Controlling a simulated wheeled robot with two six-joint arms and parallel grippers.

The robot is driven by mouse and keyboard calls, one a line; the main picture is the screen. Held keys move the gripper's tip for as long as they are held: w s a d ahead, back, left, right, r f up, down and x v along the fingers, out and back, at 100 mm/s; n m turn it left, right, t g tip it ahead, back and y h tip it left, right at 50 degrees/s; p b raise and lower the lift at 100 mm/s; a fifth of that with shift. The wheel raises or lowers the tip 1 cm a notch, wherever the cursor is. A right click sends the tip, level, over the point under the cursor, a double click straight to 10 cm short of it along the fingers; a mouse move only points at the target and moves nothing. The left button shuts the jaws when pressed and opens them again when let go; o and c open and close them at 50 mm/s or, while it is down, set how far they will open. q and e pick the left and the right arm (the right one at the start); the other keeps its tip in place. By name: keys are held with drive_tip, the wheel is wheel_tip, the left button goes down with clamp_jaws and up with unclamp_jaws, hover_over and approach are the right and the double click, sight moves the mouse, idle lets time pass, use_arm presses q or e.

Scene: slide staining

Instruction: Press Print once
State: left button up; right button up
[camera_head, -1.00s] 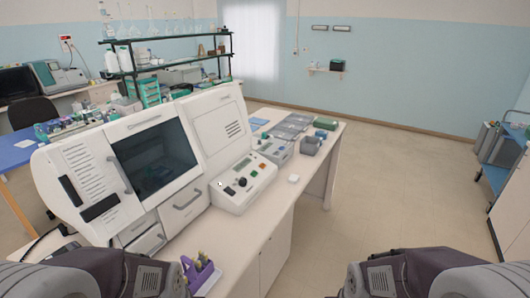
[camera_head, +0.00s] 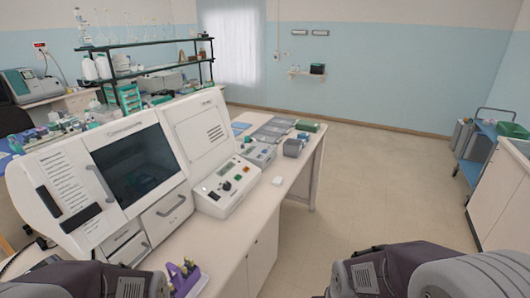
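A white control box (camera_head: 228,188) stands on the bench, right of a large white machine (camera_head: 132,160) with a dark window. Its sloped top carries a small display, a dark knob (camera_head: 226,186) and a few small coloured buttons, orange (camera_head: 237,177) and green among them. A second, smaller panelled box (camera_head: 258,153) sits behind it. No lettering is legible, so I cannot tell which button is Print. Only links of my two arms show at the bottom left and bottom right. Both grippers are out of view, and nothing of mine touches the boxes.
A purple holder (camera_head: 186,280) stands near the bench's front edge. A small white item (camera_head: 277,181) lies right of the control box. Grey trays (camera_head: 278,128) and a grey block (camera_head: 293,148) sit farther back. Floor right of the bench is clear up to a blue trolley (camera_head: 482,160).

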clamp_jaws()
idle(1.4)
